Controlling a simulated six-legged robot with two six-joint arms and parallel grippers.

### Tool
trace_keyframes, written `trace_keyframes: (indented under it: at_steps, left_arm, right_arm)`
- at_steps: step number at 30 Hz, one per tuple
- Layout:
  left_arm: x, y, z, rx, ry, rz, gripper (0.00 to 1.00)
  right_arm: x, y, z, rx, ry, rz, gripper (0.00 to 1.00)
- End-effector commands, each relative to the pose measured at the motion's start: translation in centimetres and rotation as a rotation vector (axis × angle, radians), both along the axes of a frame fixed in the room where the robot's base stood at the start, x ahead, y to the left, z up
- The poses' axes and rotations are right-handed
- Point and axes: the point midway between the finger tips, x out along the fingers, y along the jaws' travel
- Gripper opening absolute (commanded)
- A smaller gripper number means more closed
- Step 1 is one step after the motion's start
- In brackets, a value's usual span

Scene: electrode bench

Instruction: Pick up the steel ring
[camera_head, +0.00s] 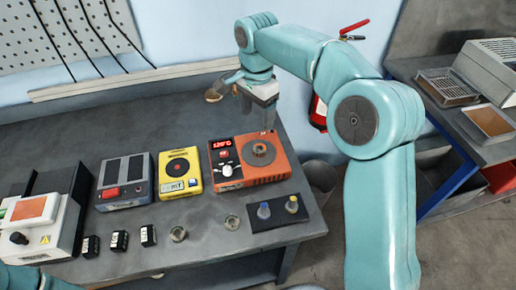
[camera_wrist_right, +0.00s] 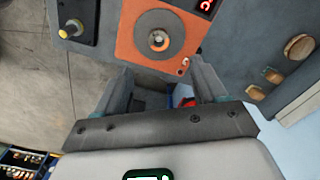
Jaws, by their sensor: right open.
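A small metallic ring, which looks like the steel ring (camera_wrist_right: 158,40), lies on the round grey plate of the orange hotplate (camera_wrist_right: 130,45). In the head view the ring (camera_head: 260,149) is a small spot on the plate of the same hotplate (camera_head: 278,172). My right gripper (camera_wrist_right: 160,72) is open, its fingers apart with nothing seen between them. In the head view the right gripper (camera_head: 258,108) is above and behind the hotplate, apart from the ring. My left gripper is out of view.
A yellow device (camera_head: 180,187) and a grey device (camera_head: 124,196) stand left of the hotplate. Two small round items (camera_head: 178,234) (camera_head: 232,222) and a dark mat (camera_head: 265,220) with two knobbed pieces lie in front. The bench's right edge is close.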

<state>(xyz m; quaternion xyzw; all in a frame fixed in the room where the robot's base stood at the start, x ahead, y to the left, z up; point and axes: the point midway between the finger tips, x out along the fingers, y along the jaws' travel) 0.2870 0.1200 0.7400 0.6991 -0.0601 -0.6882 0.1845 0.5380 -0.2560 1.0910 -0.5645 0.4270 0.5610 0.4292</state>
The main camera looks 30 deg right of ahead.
Motion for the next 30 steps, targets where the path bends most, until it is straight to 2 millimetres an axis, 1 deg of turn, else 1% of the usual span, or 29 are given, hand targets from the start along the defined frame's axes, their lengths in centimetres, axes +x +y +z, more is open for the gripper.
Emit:
trace_keyframes:
  at_steps: [1, 3, 6, 9, 14, 19, 22, 25, 30]
  left_arm:
    - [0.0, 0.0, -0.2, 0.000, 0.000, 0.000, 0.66]
    - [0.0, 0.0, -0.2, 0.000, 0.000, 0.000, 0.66]
    - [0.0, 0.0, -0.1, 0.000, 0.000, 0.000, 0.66]
    - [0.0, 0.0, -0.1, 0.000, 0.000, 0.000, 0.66]
    - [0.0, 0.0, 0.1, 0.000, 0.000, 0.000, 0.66]
    - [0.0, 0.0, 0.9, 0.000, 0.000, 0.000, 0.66]
    - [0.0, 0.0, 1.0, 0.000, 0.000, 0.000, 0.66]
    - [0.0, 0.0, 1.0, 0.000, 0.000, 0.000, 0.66]
    - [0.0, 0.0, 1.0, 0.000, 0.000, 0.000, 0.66]
  right_arm:
    - [-0.2, 0.0, -1.4, 0.000, 0.005, 0.000, 0.71]
    - [-0.2, 0.0, -3.0, 0.001, 0.005, -0.001, 0.71]
    - [-0.2, 0.1, -5.0, 0.000, 0.005, 0.000, 0.71]
    - [-0.2, 0.1, -6.2, -0.001, 0.003, 0.000, 0.71]
    - [-0.1, 0.0, -7.3, -0.001, 0.004, 0.000, 0.71]
    - [-0.4, -0.1, -9.9, 0.000, 0.006, 0.000, 0.71]
    - [-0.3, -0.1, -11.3, 0.000, 0.005, 0.000, 0.71]
    - [-0.2, -0.1, -12.0, -0.001, 0.003, 0.001, 0.71]
    - [-0.2, -0.1, -12.1, -0.001, 0.002, 0.001, 0.71]
